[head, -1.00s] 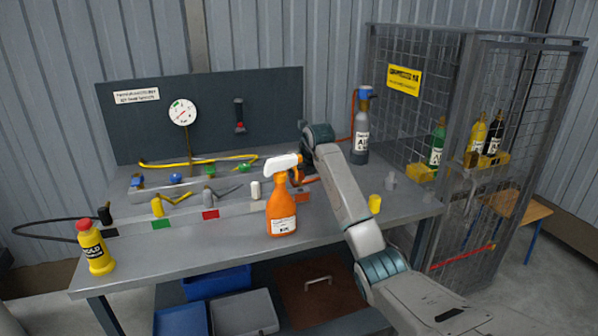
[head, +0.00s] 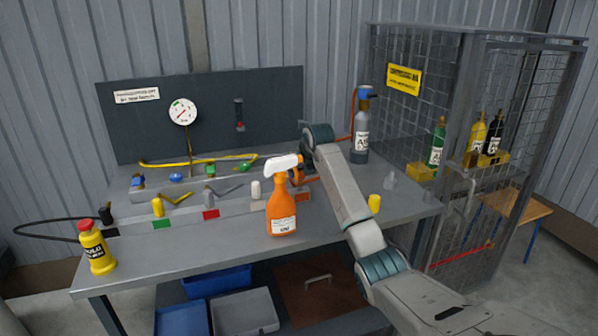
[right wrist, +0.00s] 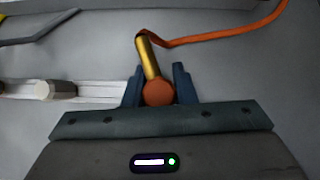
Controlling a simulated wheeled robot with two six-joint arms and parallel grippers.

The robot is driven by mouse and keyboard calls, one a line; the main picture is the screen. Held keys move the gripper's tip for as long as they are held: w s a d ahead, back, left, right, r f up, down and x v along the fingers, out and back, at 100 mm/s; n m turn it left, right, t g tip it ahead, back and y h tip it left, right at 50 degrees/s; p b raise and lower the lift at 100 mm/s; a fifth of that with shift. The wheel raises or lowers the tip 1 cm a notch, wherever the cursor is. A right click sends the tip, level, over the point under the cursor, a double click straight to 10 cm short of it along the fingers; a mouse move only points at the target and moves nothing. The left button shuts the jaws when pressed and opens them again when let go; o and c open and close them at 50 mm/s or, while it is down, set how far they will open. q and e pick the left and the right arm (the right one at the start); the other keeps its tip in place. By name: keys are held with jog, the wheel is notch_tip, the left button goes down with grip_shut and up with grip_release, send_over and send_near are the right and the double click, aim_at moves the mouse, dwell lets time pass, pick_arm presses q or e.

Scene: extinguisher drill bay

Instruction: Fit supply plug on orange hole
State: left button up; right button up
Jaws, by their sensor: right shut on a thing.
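The supply plug (right wrist: 150,62) shows in the right wrist view as a brass stem with a round orange-brown end, joined to an orange hose (right wrist: 225,38). My right gripper (right wrist: 157,85) is shut around it. In the head view, my right arm reaches over the bench, its gripper mostly hidden behind the orange spray bottle (head: 283,212). An orange marker (head: 303,198) sits on the front of the grey rail (head: 185,217), just right of the bottle; I cannot make out its hole. The left gripper is not in view.
Yellow (head: 158,207), grey (head: 209,197) and white (head: 256,190) fittings stand along the rail. A yellow bottle (head: 97,250) stands at the bench's left end. A grey cylinder (head: 361,140) stands at the back right beside a mesh cage (head: 420,120).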

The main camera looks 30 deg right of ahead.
jog(key=shift+f, duration=0.2)
jog(key=shift+f+b, duration=0.35)
jog(key=shift+f, duration=0.55)
jog(key=shift+f, duration=0.75)
dwell(1.1)
